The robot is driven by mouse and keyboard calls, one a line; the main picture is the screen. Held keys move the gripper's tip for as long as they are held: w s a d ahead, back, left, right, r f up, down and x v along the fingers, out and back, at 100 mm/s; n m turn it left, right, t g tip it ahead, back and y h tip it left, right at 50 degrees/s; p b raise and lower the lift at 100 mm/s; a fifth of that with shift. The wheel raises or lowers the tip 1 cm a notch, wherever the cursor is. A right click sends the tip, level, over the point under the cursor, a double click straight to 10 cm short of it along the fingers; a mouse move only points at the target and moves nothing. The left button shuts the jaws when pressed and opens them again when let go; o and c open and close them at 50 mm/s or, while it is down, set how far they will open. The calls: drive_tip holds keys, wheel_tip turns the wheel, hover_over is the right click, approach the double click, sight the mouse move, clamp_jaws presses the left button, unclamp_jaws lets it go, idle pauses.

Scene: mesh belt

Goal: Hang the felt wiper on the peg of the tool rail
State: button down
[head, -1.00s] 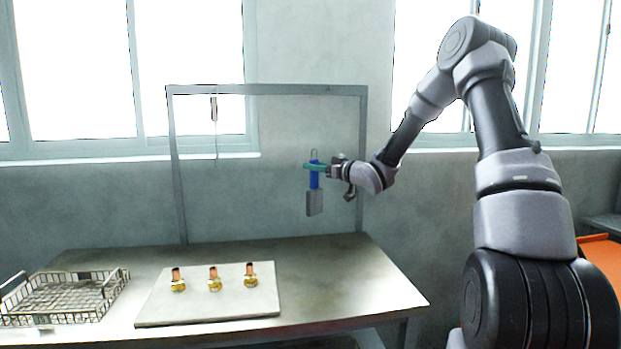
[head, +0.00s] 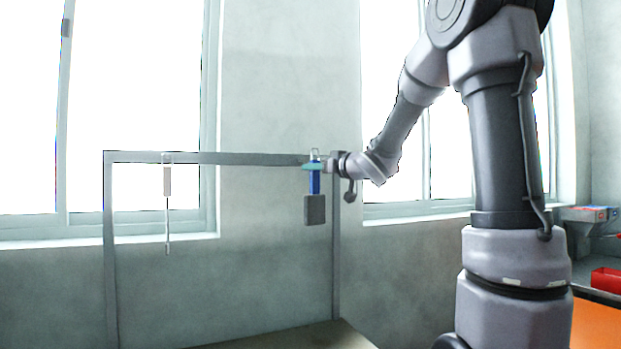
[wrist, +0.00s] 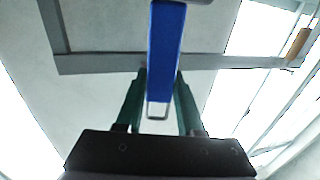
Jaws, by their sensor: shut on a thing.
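The felt wiper has a blue handle (head: 314,182), a grey felt block (head: 314,210) at the lower end and a wire loop (head: 314,153) at the top. It hangs upright from my gripper (head: 312,167), whose green fingers are shut on the upper handle. In the wrist view the fingers (wrist: 158,100) flank the blue handle (wrist: 164,55), and the loop (wrist: 157,112) shows between them. The tool rail (head: 230,158) is a grey frame; in the head view the loop overlaps its top bar near the right end. I cannot make out the peg clearly.
Another tool with a tan handle (head: 167,182) hangs from the left of the rail; its handle also shows in the wrist view (wrist: 300,42). The table (head: 325,336) shows only at the bottom edge. The space below the wiper is clear.

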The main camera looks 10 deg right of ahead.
drive_tip(key=w+a+f, duration=0.1)
drive_tip(key=w+a, duration=0.1)
drive_tip(key=w, duration=0.7)
drive_tip(key=shift+w+f, duration=0.25)
drive_tip(key=shift+f, duration=0.1)
idle(0.7)
idle(0.5)
drive_tip(key=shift+c, duration=2.2)
unclamp_jaws()
drive_tip(key=shift+s+d, duration=0.1)
